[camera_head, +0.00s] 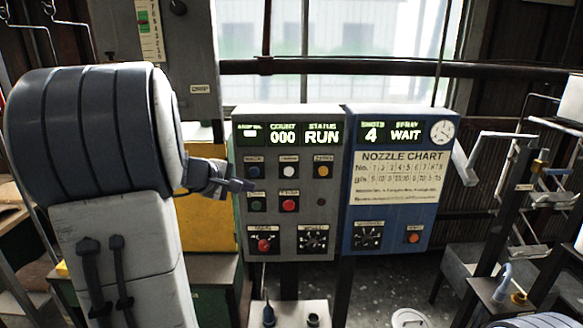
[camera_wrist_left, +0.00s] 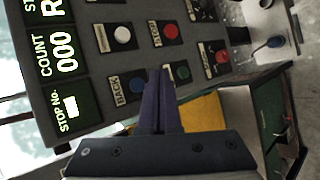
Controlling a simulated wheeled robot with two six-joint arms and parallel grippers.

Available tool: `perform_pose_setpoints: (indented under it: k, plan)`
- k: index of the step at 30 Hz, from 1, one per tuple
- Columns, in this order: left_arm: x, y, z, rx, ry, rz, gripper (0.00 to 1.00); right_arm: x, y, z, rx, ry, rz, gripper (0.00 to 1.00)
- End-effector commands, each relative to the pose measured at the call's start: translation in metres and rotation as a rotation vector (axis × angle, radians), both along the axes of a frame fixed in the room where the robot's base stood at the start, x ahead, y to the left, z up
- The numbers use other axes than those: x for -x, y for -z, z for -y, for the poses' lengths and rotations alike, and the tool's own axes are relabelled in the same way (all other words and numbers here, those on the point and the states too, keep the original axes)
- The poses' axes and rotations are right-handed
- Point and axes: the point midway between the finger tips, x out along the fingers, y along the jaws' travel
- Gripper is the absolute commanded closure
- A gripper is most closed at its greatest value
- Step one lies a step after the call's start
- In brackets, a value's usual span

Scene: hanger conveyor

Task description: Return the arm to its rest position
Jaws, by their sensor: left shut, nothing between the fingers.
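My left arm (camera_head: 110,190) comes in from the left in the head view. My left gripper (camera_head: 246,185) is shut and empty, pointing at the left edge of the grey control panel (camera_head: 328,215). In the head view its tips overlap the panel between a blue button (camera_head: 254,171) and a green button (camera_head: 257,202). In the left wrist view the closed fingers (camera_wrist_left: 157,80) lie between the blue button marked BACK (camera_wrist_left: 137,85) and the green button (camera_wrist_left: 182,73). I cannot tell whether they touch the panel. My right gripper is not in view.
The grey panel's display (camera_head: 289,136) reads COUNT 000 and STATUS RUN. A blue panel (camera_head: 396,240) beside it reads 4 and WAIT above a nozzle chart (camera_head: 402,177). A yellow box (camera_head: 205,222) stands behind my gripper. Metal stands (camera_head: 497,230) are at the right.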

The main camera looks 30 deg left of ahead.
Motion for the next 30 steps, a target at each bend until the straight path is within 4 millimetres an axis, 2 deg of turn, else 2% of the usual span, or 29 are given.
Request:
perform_pose_setpoints:
  k: [5, 8, 11, 14, 16, 18, 21, 24, 27, 30]
  plan:
    - [0.000, 0.000, 0.000, 0.000, 0.000, 0.000, 1.00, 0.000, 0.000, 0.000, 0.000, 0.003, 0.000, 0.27]
    - [-0.004, 0.004, 0.016, -0.007, 0.044, -0.015, 1.00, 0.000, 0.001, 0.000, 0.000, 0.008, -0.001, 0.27]
    - [-0.010, 0.015, 0.060, -0.031, 0.165, -0.056, 1.00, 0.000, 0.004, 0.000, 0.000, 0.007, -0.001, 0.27]
    - [-0.010, 0.032, 0.128, -0.079, 0.362, -0.122, 1.00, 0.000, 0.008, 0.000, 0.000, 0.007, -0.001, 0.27]
    - [0.000, 0.047, 0.181, -0.127, 0.524, -0.174, 1.00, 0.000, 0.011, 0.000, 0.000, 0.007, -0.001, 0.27]
    - [0.017, 0.062, 0.230, -0.186, 0.695, -0.224, 1.00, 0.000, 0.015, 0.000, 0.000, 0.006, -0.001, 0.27]
    - [0.053, 0.082, 0.290, -0.286, 0.937, -0.288, 1.00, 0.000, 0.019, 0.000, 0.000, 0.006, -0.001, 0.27]
    - [0.096, 0.102, 0.335, -0.405, 1.174, -0.340, 1.00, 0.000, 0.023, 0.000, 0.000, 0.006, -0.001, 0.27]
    - [0.141, 0.120, 0.364, -0.542, 1.405, -0.376, 1.00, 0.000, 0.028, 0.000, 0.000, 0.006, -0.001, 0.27]
    - [0.184, 0.136, 0.380, -0.692, 1.619, -0.395, 1.00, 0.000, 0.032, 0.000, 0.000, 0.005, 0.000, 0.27]
